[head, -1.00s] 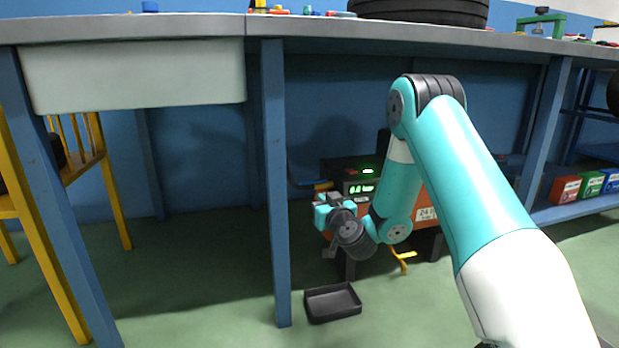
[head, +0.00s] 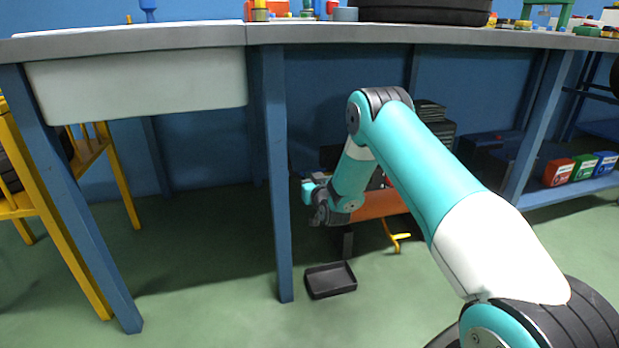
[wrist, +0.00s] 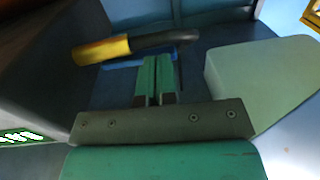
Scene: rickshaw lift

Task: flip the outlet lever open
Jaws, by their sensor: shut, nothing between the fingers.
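My gripper (head: 307,190) is low under the bench, beside the orange machine (head: 380,205). Its green fingers (wrist: 157,76) are together and empty in the wrist view. Just beyond the fingertips, a yellow sleeve (wrist: 101,50) joins a black curved piece (wrist: 165,38), with a flat blue strip (wrist: 150,57) just below them. I cannot tell for sure which of these is the outlet lever, or whether the fingertips touch the strip. In the head view my arm hides this spot.
A blue bench leg (head: 277,180) stands close left of my gripper. A black tray (head: 330,280) lies on the floor below, and a yellow pedal (head: 396,238) sticks out to its right. A lit green display (wrist: 18,136) is at the wrist view's left edge.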

